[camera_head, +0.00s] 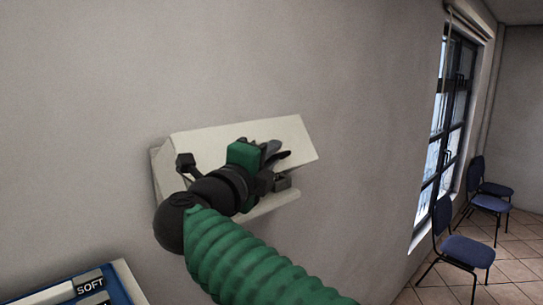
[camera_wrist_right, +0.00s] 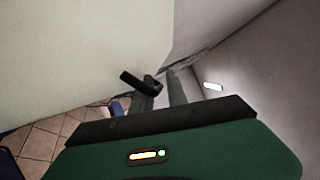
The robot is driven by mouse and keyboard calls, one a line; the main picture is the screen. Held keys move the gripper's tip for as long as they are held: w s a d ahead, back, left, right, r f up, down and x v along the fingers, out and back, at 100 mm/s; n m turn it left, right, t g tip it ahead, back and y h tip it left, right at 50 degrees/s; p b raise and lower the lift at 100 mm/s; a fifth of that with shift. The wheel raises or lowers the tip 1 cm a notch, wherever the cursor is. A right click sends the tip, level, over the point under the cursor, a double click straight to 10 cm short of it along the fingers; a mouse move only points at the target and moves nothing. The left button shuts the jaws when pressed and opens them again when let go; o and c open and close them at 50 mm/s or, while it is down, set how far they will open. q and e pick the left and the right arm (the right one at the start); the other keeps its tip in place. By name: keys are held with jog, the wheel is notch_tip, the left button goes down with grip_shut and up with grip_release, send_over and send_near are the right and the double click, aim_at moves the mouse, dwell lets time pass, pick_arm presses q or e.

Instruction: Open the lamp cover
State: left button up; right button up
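The lamp is a long whitish box on the grey wall, in the middle of the head view. Its pale lamp cover (camera_head: 290,130) slants across the front, and a paler lower part (camera_head: 278,203) shows below it. My right gripper (camera_head: 277,152) is in front of the cover and hides its middle. A large pale surface, likely the cover (camera_wrist_right: 80,50), fills the upper left there. I cannot tell whether the fingers touch it. My left gripper is not in view.
A window (camera_head: 450,120) and several blue chairs (camera_head: 465,250) are at the right. The wall around the lamp is bare.

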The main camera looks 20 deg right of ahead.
jog(key=shift+s+a+f, duration=0.1)
jog(key=shift+s+a, duration=0.05)
jog(key=shift+a, duration=0.1)
jog(key=b+v, duration=0.6)
jog(key=v, duration=1)
jog(key=shift+a+b, duration=0.2)
jog(key=shift+b, duration=0.1)
jog(key=shift+d, duration=0.15)
